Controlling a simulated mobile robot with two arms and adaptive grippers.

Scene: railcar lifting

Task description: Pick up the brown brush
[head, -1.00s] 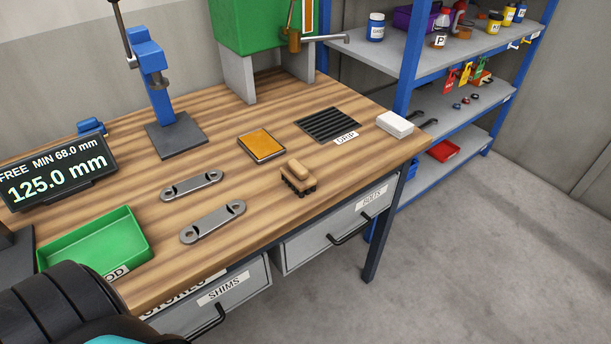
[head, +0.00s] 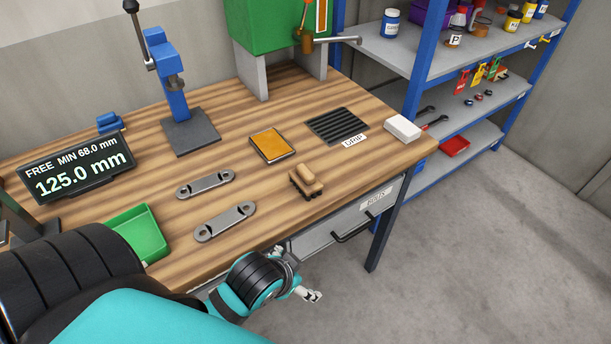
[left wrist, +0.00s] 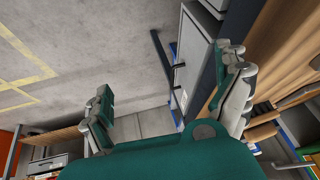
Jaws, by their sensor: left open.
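The brown brush (head: 306,181) lies on the wooden bench near its front edge, with a tan wooden back and dark bristles. My left gripper (head: 297,274) is in front of the bench by the drawers, below and to the left of the brush and apart from it. In the left wrist view my left gripper (left wrist: 167,75) has its two fingers spread with nothing between them. A tan shape at that view's right edge is too partial to name surely. My right gripper is in neither view.
Two grey metal links (head: 225,221) lie left of the brush. An orange pad (head: 272,146), a black grid (head: 337,125) and a white block (head: 403,128) lie behind it. A green tray (head: 140,233) is at left. A drawer handle (head: 353,228) sticks out in front.

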